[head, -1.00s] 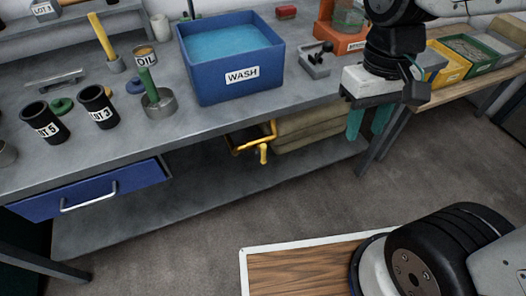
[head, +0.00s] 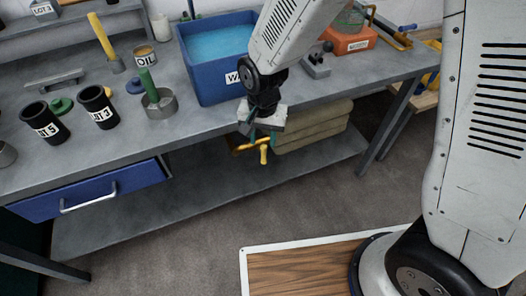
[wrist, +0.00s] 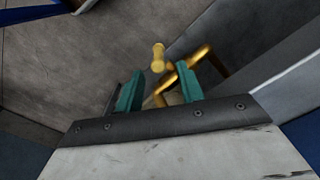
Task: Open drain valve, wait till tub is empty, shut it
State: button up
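The blue tub (head: 212,83) labelled WASH stands on the bench and holds light blue water (head: 218,42). My arm covers part of its right side and label. The yellow drain valve (head: 264,156) hangs below the bench's front edge; its pipe is partly hidden by my gripper. My gripper (head: 262,137) is just above the valve, pointing down. In the wrist view its teal fingers (wrist: 158,88) are apart, with yellow pipework (wrist: 188,66) beyond and between them. The knobbed valve handle (wrist: 158,57) shows ahead of the fingertips. I cannot tell whether a finger touches the pipework.
The bench (head: 205,130) overhangs a lower shelf (head: 210,190), where stacked tan sacks (head: 315,130) lie right of the valve.

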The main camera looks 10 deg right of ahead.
aim_at(263, 146)
notch_tip(263, 146, down, 7)
jog(key=shift+r, duration=0.1)
dwell(0.3)
